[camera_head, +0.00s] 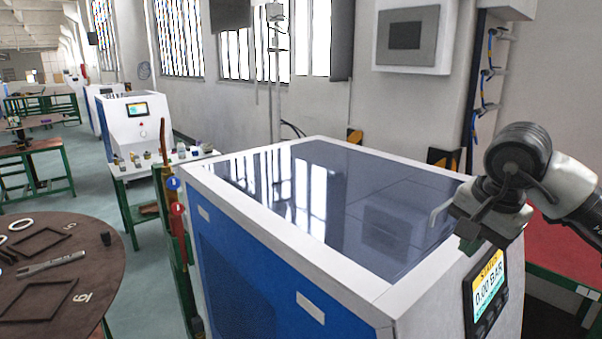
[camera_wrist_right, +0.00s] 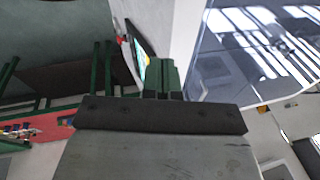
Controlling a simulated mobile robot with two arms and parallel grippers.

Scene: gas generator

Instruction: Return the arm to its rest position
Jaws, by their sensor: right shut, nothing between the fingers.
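My right arm comes in from the right in the head view. Its gripper (camera_head: 468,240) is above the front right corner of the gas generator (camera_head: 340,265), near the status screen (camera_head: 486,287), which reads 0.00 BAR. In the right wrist view the gripper's fingers (camera_wrist_right: 163,80) are together with nothing between them. The generator is a white and blue cabinet with a dark glossy top (camera_head: 340,200) and a handle (camera_head: 440,212). I cannot tell whether the gripper touches the cabinet. My left gripper is not in view.
A round brown table (camera_head: 95,280) with frames and tools stands at the front left. A small table (camera_head: 130,171) with small parts stands behind the generator's left side. A red-topped bench (camera_head: 560,245) is at the right. Grey floor is free between the tables.

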